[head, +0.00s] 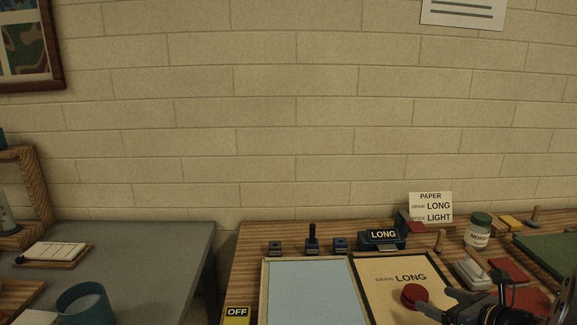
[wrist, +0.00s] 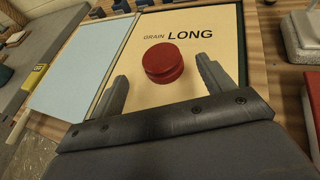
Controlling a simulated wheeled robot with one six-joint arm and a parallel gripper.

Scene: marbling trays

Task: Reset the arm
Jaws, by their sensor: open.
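My gripper (head: 436,298) is at the lower right of the head view, above the striped wooden table. It is open in the wrist view (wrist: 160,72), with its two fingers spread apart and nothing held. A round red knob-like piece (wrist: 163,63) shows between the fingertips, clear of both fingers in the picture. It sits on a tan sheet marked GRAIN LONG (wrist: 200,34). The red piece also shows in the head view (head: 413,295), beside my fingers. I cannot tell how high my fingers are above the sheet.
A pale blue tray (head: 263,290) lies left of the sheet, with a yellow OFF block (head: 236,315) beside it. Behind stand a LONG sign box (head: 383,239), a PAPER card (head: 431,207) and a jar (head: 479,232). A grey table (head: 150,245) with a teal cup (head: 84,305) is left.

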